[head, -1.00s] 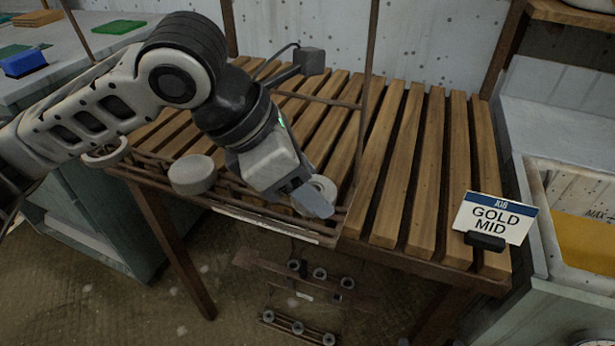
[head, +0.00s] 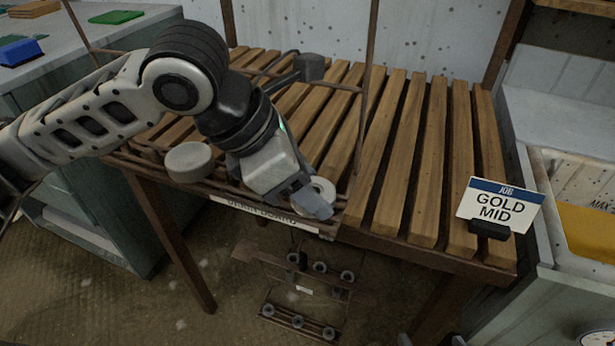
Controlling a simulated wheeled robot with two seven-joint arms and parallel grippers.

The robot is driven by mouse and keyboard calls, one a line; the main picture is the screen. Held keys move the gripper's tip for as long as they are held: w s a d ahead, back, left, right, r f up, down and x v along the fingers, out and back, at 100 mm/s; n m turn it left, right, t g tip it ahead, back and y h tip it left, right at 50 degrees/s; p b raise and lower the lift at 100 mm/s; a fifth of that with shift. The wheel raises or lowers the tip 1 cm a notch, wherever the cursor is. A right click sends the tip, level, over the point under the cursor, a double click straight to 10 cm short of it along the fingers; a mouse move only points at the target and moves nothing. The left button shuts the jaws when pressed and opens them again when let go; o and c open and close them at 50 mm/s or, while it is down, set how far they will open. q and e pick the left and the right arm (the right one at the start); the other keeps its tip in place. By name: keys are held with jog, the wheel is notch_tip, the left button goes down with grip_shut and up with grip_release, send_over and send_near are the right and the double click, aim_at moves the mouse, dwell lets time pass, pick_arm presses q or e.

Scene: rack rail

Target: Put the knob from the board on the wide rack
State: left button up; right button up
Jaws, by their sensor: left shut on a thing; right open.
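My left gripper (head: 314,204) is at the front edge of the slatted table, over the board (head: 268,214), a wire-framed stand with a white label. It is shut on a pale round knob (head: 324,188) with a dark centre, partly hidden by the fingers. The knob is still at the board's right end; I cannot tell whether it touches the board. A larger grey round piece (head: 189,162) sits at the board's left part. Below the table are two dark rails with several round ends, an upper one (head: 338,283) and a lower one (head: 283,315); I cannot tell which is the wide rack. My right gripper is not in view.
The slatted table (head: 398,170) is clear on its right half. A "GOLD MID" card (head: 498,205) stands at its front right. A thin upright post (head: 367,70) rises beside my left gripper.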

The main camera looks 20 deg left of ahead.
dwell(0.3)
pick_arm(q)
jog(key=o, duration=1.1)
pick_arm(e)
jog(key=shift+f, duration=0.1)
pick_arm(q)
jog(key=shift+a+r, duration=0.1)
jog(key=shift+r, duration=0.15)
jog(key=p+v, duration=0.4)
jog(key=v, duration=1.1)
jog(key=shift+s+a+r, duration=0.1)
jog(key=shift+r, duration=0.05)
pick_arm(e)
notch_tip(320, 180, up, 8)
jog(key=d+t, duration=0.1)
jog(key=shift+s+d+f+t, duration=0.2)
jog(key=shift+s+d+t, duration=0.1)
jog(key=shift+s+d, duration=0.05)
